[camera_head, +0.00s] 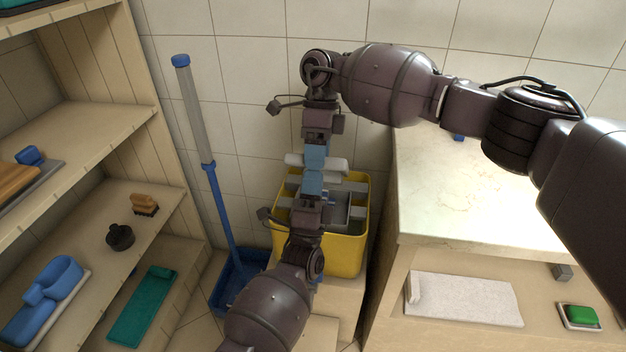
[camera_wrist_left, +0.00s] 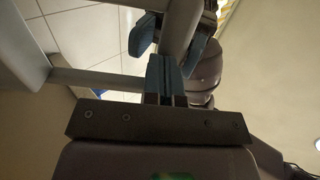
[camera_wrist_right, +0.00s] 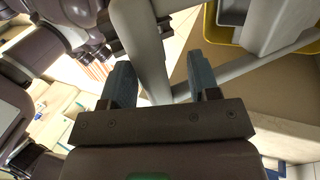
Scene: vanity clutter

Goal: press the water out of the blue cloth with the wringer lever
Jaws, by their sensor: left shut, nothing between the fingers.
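The yellow bucket (camera_head: 345,258) stands on a low ledge against the tiled wall, with the grey wringer (camera_head: 338,212) in it. The grey wringer lever (camera_head: 297,160) rises above it; its crossbar shows behind my grippers. My right gripper (camera_head: 315,158) points down from above. In the right wrist view its fingers (camera_wrist_right: 160,80) are apart, with a grey bar (camera_wrist_right: 140,40) passing between them. My left gripper (camera_head: 312,184) comes from below, its fingers (camera_wrist_left: 165,75) shut and empty, just below the right one. I cannot make out the blue cloth for certain; my grippers cover much of the wringer.
A mop (camera_head: 202,120) stands in a blue tray (camera_head: 232,285) left of the bucket. Wooden shelves (camera_head: 100,120) with brushes and a blue holder (camera_head: 45,295) fill the left. A pale counter (camera_head: 440,190) stands close on the right, with a white towel (camera_head: 465,297) below.

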